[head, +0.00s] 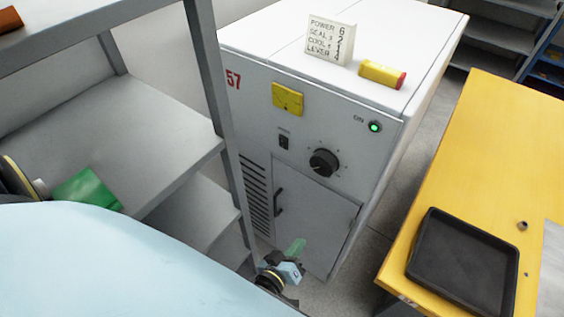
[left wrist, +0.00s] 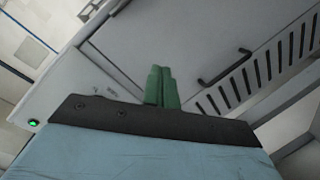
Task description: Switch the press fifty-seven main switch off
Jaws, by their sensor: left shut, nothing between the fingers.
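The press (head: 310,205) is a white cabinet marked with a red 57. Its front carries a black rotary knob (head: 323,162), a small dark switch (head: 284,142) and a green lamp (head: 375,127) labelled ON, which is lit. I cannot tell which control is the main switch. My left gripper (head: 295,246) is shut and empty, low in front of the cabinet door and below the knob. In the left wrist view its green fingers (left wrist: 161,88) are together before the door (left wrist: 185,40). The lit lamp also shows there (left wrist: 33,122). My right gripper is not in view.
A card with words and numbers (head: 330,40) and a yellow-red block (head: 382,74) sit on the cabinet. A yellow plate (head: 287,99) is on its front. Grey shelving (head: 215,110) stands close at left. A yellow table (head: 490,130) with a black tray (head: 465,262) stands at right.

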